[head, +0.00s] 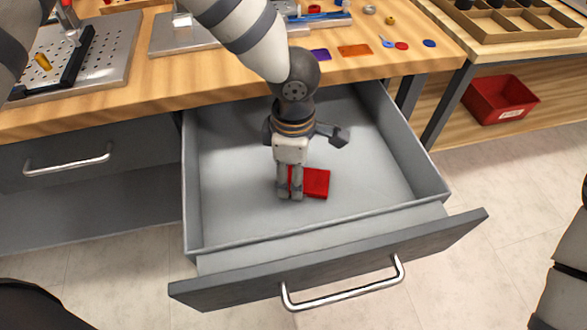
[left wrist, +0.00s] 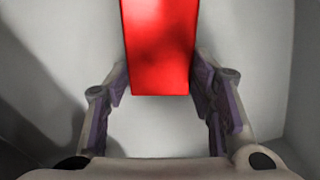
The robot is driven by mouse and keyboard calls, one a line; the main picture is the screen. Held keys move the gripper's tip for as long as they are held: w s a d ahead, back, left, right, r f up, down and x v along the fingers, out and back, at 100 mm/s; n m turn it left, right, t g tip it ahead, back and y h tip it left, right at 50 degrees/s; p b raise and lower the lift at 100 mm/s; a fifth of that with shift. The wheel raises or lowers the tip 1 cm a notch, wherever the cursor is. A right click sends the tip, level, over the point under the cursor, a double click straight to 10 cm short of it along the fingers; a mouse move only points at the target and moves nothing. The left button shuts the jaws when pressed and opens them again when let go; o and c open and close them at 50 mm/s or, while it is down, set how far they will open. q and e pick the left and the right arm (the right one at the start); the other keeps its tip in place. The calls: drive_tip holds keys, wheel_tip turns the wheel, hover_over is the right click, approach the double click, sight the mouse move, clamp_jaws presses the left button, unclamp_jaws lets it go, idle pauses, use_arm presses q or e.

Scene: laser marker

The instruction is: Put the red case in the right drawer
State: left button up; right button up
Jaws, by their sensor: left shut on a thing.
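The red case (head: 317,184) is inside the open right drawer (head: 365,165), low over or on its grey floor; I cannot tell whether it touches. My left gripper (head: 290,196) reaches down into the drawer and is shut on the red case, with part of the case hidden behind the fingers. In the left wrist view, the red case (left wrist: 160,48) lies between the two fingertips of my left gripper (left wrist: 162,92). My right gripper is out of view; only part of my right arm shows at the right edge.
The drawer's front with its metal handle (head: 345,297) is pulled out towards me. A closed left drawer (head: 85,160) sits beside it. The wooden worktop (head: 430,45) holds trays and small coloured pieces. A red bin (head: 500,100) stands at right.

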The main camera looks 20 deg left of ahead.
use_arm(q)
drive_tip(key=o, duration=1.2)
drive_tip(key=shift+c, duration=0.2)
wheel_tip(320, 180, up, 12)
drive_tip(key=p, duration=0.1)
drive_tip(key=shift+r, duration=0.15)
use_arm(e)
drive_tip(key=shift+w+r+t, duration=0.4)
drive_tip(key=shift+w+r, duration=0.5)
